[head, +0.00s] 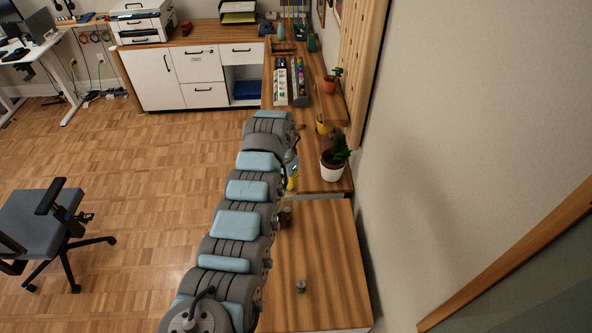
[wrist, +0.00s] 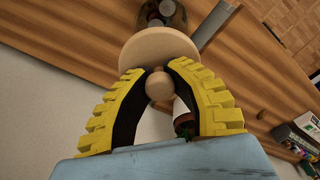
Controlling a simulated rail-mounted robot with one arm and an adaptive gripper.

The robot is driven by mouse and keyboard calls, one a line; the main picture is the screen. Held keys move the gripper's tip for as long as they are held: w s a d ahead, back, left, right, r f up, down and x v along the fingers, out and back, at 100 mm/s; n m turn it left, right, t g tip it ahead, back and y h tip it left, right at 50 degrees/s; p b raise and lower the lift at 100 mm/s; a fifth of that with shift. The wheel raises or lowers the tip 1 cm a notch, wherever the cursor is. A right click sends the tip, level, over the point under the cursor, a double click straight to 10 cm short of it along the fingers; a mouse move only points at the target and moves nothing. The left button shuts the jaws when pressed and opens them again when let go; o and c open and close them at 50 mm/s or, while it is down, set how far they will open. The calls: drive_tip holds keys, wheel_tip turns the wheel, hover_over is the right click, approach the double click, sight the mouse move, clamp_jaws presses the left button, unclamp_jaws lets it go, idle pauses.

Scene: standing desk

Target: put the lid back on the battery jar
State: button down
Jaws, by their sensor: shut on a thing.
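My gripper (wrist: 158,78) is shut on the round knob of the lid (wrist: 158,47), a pale wooden disc. In the wrist view the disc lies just beyond my fingertips. The battery jar (wrist: 162,13), brownish and see-through with dark contents, shows past the lid's edge, partly covered by it. I cannot tell the exact gap between lid and jar. In the head view my yellow gripper (head: 292,182) is small and partly hidden by my arm, close above the jar (head: 286,217) on the near wooden desk (head: 325,250). The lid is not clear there.
A small greenish item (head: 300,286) stands on the near desk. A potted plant (head: 333,168) in a white and brown pot stands at the end of the far counter, near the wall. A grey strip (wrist: 216,24) crosses beside the jar. The desk's right half is clear.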

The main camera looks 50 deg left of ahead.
drive_tip(key=shift+s+a+r+p, duration=0.1)
drive_tip(key=shift+s+a+p, duration=0.15)
drive_tip(key=shift+s+p, duration=0.65)
drive_tip(key=shift+a+f+b, duration=0.1)
drive_tip(key=shift+f+b, duration=0.85)
drive_tip(key=shift+f, duration=0.3)
drive_tip(key=shift+w+f+b, duration=0.1)
drive_tip(key=shift+f+b, duration=1.15)
drive_tip(key=shift+f, duration=0.7)
drive_tip(key=shift+f, duration=0.25)
drive_tip(key=shift+c, duration=2)
unclamp_jaws()
drive_tip(key=shift+r, duration=0.15)
